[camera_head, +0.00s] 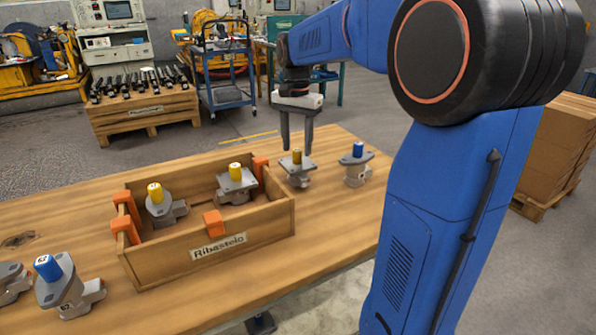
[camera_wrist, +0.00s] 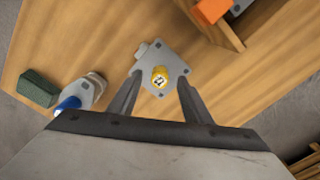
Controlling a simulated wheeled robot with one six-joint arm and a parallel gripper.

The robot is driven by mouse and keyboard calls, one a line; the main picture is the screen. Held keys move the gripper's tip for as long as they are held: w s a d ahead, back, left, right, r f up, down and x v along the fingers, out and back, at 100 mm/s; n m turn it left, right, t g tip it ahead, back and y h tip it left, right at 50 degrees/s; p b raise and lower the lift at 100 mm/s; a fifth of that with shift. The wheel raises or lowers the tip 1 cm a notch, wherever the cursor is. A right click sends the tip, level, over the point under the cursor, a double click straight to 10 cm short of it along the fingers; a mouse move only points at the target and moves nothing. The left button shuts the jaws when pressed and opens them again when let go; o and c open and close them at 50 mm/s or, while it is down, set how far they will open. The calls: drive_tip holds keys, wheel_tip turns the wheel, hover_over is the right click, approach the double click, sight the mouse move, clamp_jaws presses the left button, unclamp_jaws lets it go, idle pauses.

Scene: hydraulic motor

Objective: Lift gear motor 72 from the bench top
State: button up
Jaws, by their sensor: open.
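A grey gear motor with a yellow cap (camera_head: 298,175) stands on the bench top (camera_head: 340,215), right of the wooden crate. In the wrist view this motor (camera_wrist: 152,58) has its yellow cap between my fingertips, with a dark mark too small to read surely. My gripper (camera_head: 297,149) is open and points down over this motor, its fingertips around cap height; it also shows in the wrist view (camera_wrist: 160,80). A blue-capped motor (camera_head: 357,172) stands just to the right; it also shows in the wrist view (camera_wrist: 92,92). I cannot tell for certain which motor is 72.
The wooden crate (camera_head: 205,253) holds two yellow-capped motors, with orange blocks on its walls. A blue-capped motor (camera_head: 68,288) and a partly cut-off one (camera_head: 12,284) stand at the left. A green block (camera_wrist: 37,88) lies near the bench edge in the wrist view.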

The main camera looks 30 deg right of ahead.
drive_tip(key=shift+f, duration=0.9)
clamp_jaws()
idle(0.8)
